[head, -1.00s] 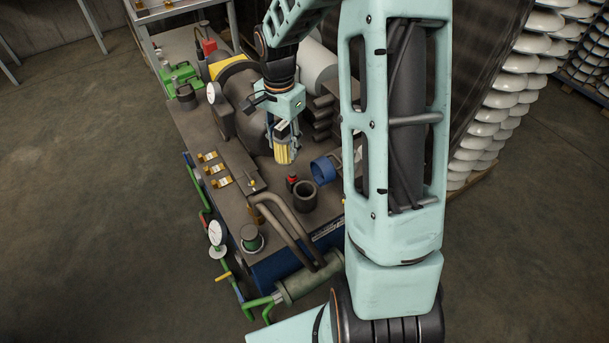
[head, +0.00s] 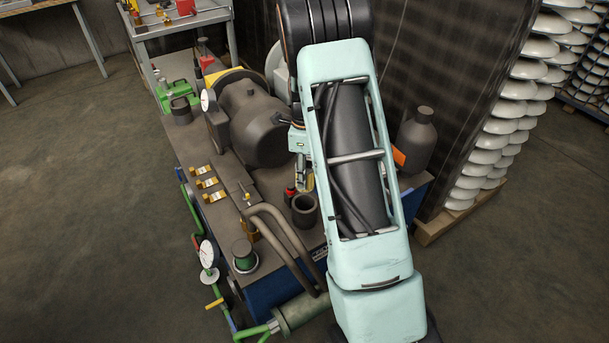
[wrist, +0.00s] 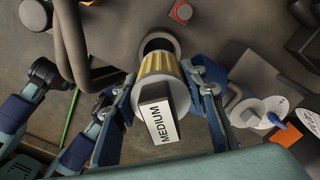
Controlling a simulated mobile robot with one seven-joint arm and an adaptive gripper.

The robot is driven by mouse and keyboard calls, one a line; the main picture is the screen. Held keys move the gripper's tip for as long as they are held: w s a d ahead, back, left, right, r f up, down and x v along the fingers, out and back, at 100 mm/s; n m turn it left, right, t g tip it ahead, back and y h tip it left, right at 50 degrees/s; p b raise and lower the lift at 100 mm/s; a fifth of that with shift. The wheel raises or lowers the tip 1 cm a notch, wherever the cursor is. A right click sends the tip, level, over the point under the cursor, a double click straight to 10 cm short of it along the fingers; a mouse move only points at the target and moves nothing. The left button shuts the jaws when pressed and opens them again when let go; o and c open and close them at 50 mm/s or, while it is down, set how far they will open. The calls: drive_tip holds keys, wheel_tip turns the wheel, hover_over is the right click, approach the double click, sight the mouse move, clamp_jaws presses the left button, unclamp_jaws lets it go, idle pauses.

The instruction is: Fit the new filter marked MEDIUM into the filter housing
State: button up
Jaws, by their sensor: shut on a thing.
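The new filter is a yellow pleated cylinder (wrist: 160,66) with a pale end cap and a dark block labelled MEDIUM (wrist: 164,124). My gripper (wrist: 163,84) is shut on it, with one blue finger on each side. In the head view, my arm partly hides the filter (head: 308,180). The filter housing is a dark, round, open-topped cup (head: 304,209) on the bench. In the wrist view, its mouth (wrist: 158,43) shows just beyond the filter's far end, partly covered by it. I cannot tell whether the filter touches the rim.
A red-topped fitting (head: 290,193) stands close beside the housing. Bent pipes (head: 275,225) run in front and a large dark motor (head: 252,122) stands behind. A grey bottle (head: 417,139) is at the right. White discs (wrist: 262,113) and an orange card (wrist: 290,138) lie right in the wrist view.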

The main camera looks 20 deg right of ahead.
drive_tip(key=shift+r, duration=0.1)
drive_tip(key=b, duration=0.3)
approach(304, 196)
drive_tip(key=shift+s+a+f, duration=0.25)
drive_tip(key=shift+s+f, duration=0.3)
drive_tip(key=shift+s, duration=0.15)
drive_tip(key=shift+s+a+f, duration=0.25)
drive_tip(key=shift+s+f, duration=0.3)
drive_tip(key=shift+s, duration=0.15)
drive_tip(key=shift+f+b, duration=1.15)
drive_tip(key=shift+f, duration=1)
idle(0.7)
drive_tip(key=o, duration=1.2)
wheel_tip(304, 196, up, 12)
drive_tip(key=shift+r, duration=0.1)
